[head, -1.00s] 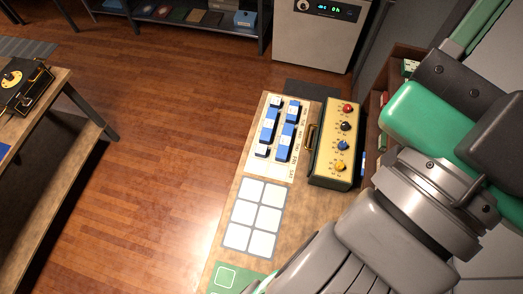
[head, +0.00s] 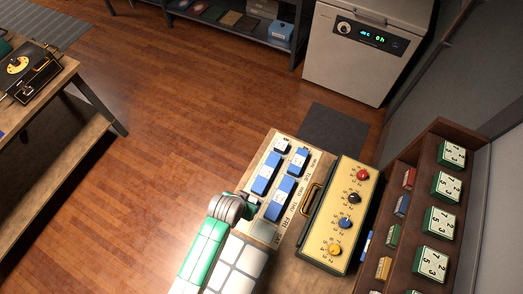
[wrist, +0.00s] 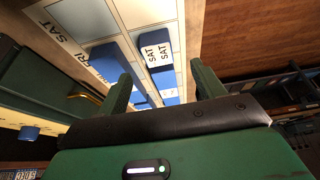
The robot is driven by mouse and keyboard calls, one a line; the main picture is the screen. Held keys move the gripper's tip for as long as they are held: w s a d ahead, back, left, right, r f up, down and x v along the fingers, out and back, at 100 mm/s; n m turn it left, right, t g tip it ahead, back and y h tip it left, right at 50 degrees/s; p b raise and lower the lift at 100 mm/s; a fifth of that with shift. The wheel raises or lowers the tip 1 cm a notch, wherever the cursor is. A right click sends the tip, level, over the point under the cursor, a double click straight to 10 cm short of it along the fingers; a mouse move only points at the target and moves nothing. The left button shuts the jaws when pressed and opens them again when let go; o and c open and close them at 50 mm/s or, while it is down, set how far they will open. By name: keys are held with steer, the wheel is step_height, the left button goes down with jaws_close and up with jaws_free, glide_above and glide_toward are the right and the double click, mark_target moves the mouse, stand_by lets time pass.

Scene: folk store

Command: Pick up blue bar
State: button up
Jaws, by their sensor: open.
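Blue bars with white labels lie on a pale lettered board (head: 264,233). Two longer ones, the left bar (head: 265,173) and the right bar (head: 279,198), show in the head view, with smaller blue blocks (head: 299,160) beyond them. My gripper (head: 250,204) is at the near left side of the board, partly hidden by my wrist. In the wrist view its green fingers are open. A blue block with a white SAT label (wrist: 159,62) shows between and beyond them. Another blue block (wrist: 108,60) is partly behind the left finger. I see no contact with either.
A yellow-faced box with coloured knobs (head: 342,215) stands right of the board. A brown shelf with number cards (head: 424,190) rises at the right. A white appliance (head: 365,50) stands at the back; open floor lies left.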

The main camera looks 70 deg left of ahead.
steer(key=shift+w+a+f, duration=0.1)
steer(key=shift+f, duration=0.65)
steer(key=shift+x, duration=3.05)
steer(key=shift+w+r, duration=0.1)
steer(key=shift+w, duration=0.05)
steer(key=c, duration=1.1)
steer(key=shift+o, duration=0.2)
steer(key=shift+r, duration=0.1)
